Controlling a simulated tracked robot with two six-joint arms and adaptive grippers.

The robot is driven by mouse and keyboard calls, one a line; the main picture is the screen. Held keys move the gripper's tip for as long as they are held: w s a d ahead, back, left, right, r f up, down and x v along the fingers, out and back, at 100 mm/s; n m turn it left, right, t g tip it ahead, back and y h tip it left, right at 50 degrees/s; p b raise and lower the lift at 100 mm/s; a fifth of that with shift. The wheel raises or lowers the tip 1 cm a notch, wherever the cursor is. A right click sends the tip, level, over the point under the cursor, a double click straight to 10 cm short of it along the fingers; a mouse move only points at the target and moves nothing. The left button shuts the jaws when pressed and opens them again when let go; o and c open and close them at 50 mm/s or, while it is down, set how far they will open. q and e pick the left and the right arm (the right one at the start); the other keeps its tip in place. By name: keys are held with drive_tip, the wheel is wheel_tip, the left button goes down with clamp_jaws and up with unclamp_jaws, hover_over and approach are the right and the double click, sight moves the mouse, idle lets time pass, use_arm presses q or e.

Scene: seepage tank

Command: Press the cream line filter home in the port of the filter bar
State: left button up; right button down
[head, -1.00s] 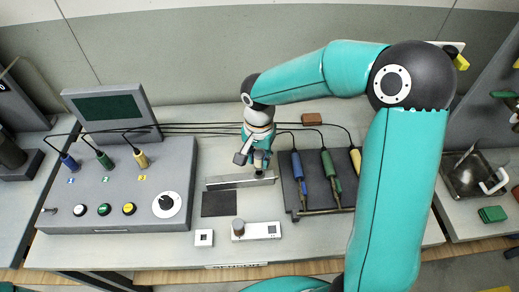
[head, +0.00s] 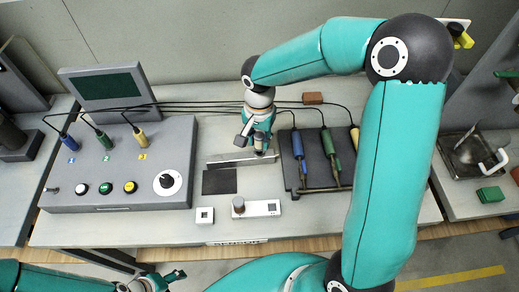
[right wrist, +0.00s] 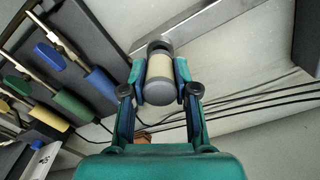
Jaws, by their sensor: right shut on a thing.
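The cream line filter (right wrist: 159,72), a cream cylinder with grey ends, is between the fingers of my right gripper (right wrist: 160,82) in the right wrist view. My right gripper (head: 260,147) is shut on it, over the filter bar in the head view. The filter bar (head: 228,160) is a narrow metal bar lying on the bench; it also shows in the right wrist view (right wrist: 208,20). The filter's far end meets the bar there; the port is hidden, so its seating depth cannot be told. My left gripper (head: 162,281) is at the bottom left, off the bench; its jaw state is unclear.
A grey control box (head: 110,170) stands left of the bar. A dark rack (head: 289,180) with blue, green and yellow tools is close on the right. A dark mat (head: 219,181), a small white block (head: 204,215) and a white unit (head: 264,208) lie in front. Cables run behind.

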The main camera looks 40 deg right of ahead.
sight(259, 135)
drive_tip(key=shift+f, duration=0.65)
idle(1.8)
drive_tip(key=c, duration=0.8)
unclamp_jaws()
drive_tip(key=shift+r, duration=0.1)
wheel_tip(259, 135, up, 12)
drive_tip(key=shift+f, duration=0.15)
